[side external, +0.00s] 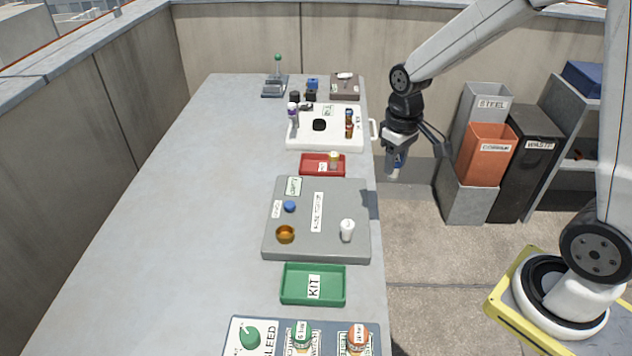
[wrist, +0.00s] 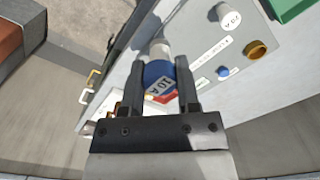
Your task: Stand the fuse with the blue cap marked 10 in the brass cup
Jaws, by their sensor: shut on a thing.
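My gripper (wrist: 157,66) is shut on a fuse with a blue cap marked 10 A (wrist: 157,78); its pale body points away from the wrist. In the side external view my gripper (side external: 397,152) hangs beyond the table's right edge, with the fuse (side external: 394,172) below it, partly hidden. The brass cup (side external: 285,235) stands at the front left of the grey board, apart from my gripper, and looks empty. It also shows at the upper right of the wrist view (wrist: 256,49).
The grey board (side external: 318,246) also bears a blue disc (side external: 289,206) and a white capped piece (side external: 347,231). A red tray (side external: 308,170) and a white tray (side external: 340,138) lie behind, a green KIT tray (side external: 290,283) in front. The table's left side is clear.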

